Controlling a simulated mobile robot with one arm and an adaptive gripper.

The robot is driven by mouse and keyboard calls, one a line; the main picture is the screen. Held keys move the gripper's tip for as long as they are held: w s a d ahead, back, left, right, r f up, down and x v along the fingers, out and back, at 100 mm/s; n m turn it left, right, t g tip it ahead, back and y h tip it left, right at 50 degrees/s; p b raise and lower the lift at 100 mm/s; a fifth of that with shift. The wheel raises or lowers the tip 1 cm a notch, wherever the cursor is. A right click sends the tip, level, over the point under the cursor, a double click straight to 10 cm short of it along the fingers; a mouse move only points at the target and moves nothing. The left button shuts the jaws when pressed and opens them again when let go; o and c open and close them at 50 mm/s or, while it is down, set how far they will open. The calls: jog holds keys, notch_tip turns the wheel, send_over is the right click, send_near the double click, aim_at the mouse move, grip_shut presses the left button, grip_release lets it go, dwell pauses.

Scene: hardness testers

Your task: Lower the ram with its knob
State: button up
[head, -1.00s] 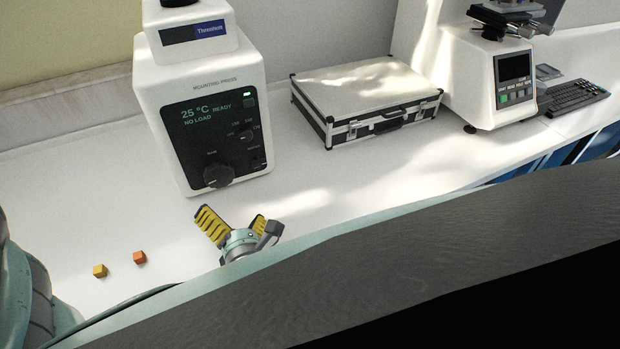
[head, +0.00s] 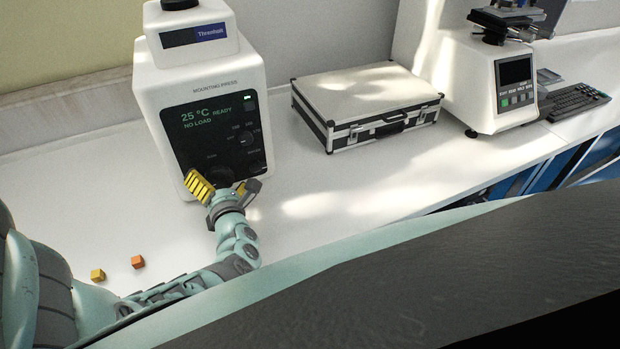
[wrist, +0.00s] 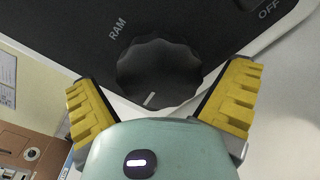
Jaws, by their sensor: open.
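The mounting press (head: 201,95) is a white machine with a black front panel. Its display reads 25 °C, READY and NO LOAD. The ram knob (wrist: 158,72) is black and ribbed with a white pointer line, below the RAM label in the wrist view. In the head view my gripper mostly covers the knob (head: 217,177). My gripper (head: 226,186) is open, its yellow-padded fingers pointing at the panel. In the wrist view the gripper (wrist: 163,100) has one finger on each side of the knob, with visible gaps. I cannot tell how deep the fingertips reach.
An orange cube (head: 138,262) and a yellow cube (head: 98,275) lie on the bench at the lower left. A silver case (head: 365,92) stands right of the press, then a white tester (head: 470,85) and a keyboard (head: 573,102).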

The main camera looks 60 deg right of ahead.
jog(key=shift+s+d, duration=0.1)
jog(key=c, duration=1.2)
